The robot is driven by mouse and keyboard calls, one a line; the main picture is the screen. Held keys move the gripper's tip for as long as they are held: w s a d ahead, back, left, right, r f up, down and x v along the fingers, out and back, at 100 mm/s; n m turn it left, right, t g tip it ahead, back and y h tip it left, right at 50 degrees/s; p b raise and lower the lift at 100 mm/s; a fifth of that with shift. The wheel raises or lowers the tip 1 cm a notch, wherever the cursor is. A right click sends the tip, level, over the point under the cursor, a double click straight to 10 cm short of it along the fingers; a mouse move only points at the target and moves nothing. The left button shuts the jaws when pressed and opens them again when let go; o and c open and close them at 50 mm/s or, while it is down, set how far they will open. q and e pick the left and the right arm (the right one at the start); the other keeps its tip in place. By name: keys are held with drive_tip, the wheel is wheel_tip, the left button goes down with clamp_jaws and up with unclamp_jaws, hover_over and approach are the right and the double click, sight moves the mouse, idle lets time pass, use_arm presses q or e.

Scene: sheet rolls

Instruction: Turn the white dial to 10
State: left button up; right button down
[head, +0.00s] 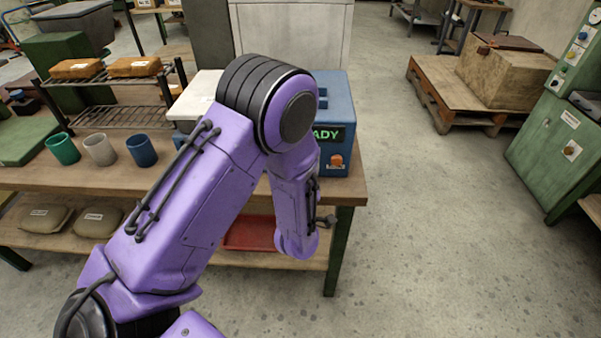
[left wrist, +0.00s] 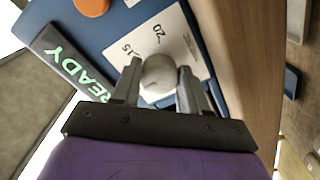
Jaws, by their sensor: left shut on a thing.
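The white dial (left wrist: 158,76) sits on a pale scale plate (left wrist: 178,37) on the blue machine (left wrist: 115,28). The numbers 15 and 20 show on the plate beside it; the rest of the scale is hidden, and I cannot tell which number the dial points to. My left gripper (left wrist: 160,69) has its two grey fingers on either side of the dial and is shut on it. In the head view the blue machine (head: 340,100) stands at the bench's right end; my purple left arm hides the dial and the gripper. My right gripper is not in view.
The machine has a green READY display (head: 328,135) and an orange button (head: 337,160). Green, grey and blue cups (head: 141,151) stand on the wooden bench (head: 90,178) to the left. A red tray (head: 248,233) lies on the lower shelf.

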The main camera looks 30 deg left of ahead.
use_arm(q)
drive_tip(key=shift+f, duration=0.1)
drive_tip(key=o, duration=1.1)
drive_tip(key=shift+c, duration=0.2)
drive_tip(key=shift+s+d, duration=0.1)
drive_tip(key=b+v, duration=0.1)
drive_tip(key=v, duration=0.9)
drive_tip(key=shift+s+b, duration=0.15)
drive_tip(key=shift+b, duration=0.15)
drive_tip(key=shift+d, duration=0.15)
